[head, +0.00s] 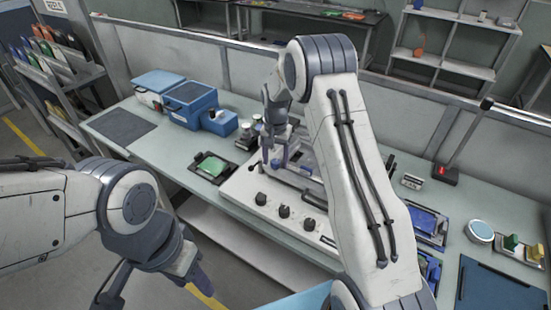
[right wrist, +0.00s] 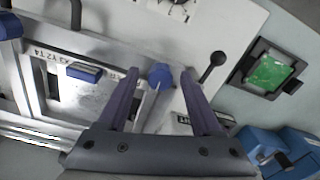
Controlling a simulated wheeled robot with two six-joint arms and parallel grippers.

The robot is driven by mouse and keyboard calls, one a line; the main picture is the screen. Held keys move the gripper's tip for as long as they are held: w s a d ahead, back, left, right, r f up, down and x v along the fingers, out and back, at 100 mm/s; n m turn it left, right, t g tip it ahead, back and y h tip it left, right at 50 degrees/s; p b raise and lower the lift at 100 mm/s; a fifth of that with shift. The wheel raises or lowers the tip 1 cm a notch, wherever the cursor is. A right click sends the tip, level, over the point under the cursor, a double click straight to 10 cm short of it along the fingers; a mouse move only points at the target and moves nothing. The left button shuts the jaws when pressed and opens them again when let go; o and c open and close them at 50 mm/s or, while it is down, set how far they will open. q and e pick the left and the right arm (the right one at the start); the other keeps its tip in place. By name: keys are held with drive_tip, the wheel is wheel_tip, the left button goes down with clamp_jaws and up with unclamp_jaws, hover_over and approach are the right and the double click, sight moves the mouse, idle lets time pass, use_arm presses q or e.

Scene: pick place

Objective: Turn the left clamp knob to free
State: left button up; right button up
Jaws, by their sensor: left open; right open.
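A blue clamp knob (right wrist: 160,76) with a pale pointer line shows in the right wrist view, at the edge of the light fixture plate. My right gripper (right wrist: 160,82) is open, with its two fingertips on either side of this knob; I cannot tell whether they touch it. In the head view my right gripper (head: 276,158) points down over the left part of the white test station (head: 240,190), and my own arm hides much of the fixture. My left gripper (head: 204,286) hangs in front of the bench, away from the station; its fingers are only partly visible.
A black ball-ended lever (right wrist: 217,59) stands beside the knob. A blue bar (right wrist: 84,72) lies on the fixture. Several black dials (head: 284,211) line the station front. A green board in a black tray (head: 210,166) and blue boxes (head: 190,103) stand to the left.

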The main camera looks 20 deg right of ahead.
clamp_jaws()
